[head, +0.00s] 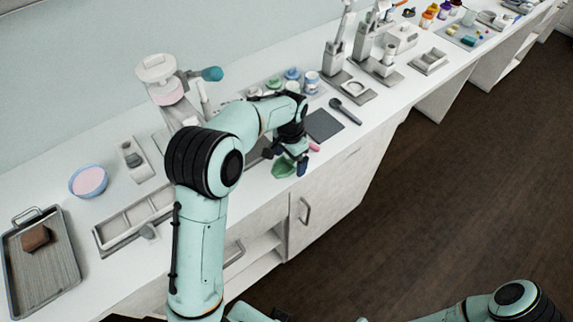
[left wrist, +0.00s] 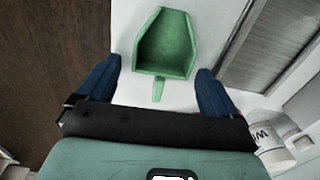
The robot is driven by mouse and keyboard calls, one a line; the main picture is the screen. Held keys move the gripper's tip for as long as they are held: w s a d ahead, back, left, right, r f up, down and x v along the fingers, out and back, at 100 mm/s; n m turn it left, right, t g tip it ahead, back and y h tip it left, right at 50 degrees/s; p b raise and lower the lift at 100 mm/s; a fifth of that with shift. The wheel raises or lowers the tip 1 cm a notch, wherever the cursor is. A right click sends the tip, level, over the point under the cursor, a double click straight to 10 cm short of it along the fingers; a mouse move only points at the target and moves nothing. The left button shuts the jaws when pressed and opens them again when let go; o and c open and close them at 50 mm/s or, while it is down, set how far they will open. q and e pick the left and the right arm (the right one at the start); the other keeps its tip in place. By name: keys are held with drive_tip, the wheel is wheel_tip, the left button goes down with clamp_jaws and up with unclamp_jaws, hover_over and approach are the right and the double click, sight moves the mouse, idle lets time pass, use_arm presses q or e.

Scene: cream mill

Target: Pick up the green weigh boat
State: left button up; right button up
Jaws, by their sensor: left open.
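The green weigh boat (head: 283,168) lies on the white counter near its front edge, partly behind my left gripper in the head view. In the left wrist view the weigh boat (left wrist: 166,45) is an open scoop-like tray, with a narrow green tab pointing towards my gripper. My left gripper (head: 286,160) is open and empty above the counter. In the left wrist view its two blue fingers (left wrist: 158,68) are spread wide, with the boat's tab between them and its body mostly beyond their tips. My right gripper cannot be made out.
A dark mat (head: 322,125) and a black spoon (head: 345,111) lie to the right of the boat. Small jars (head: 311,82) stand behind. A white labelled container (left wrist: 271,143) is close to the right finger in the wrist view. The counter's front edge is near.

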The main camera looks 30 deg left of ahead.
use_arm(q)
drive_tip(key=shift+c, duration=0.3)
drive_tip(key=c, duration=1.1)
drive_tip(key=shift+o, duration=0.2)
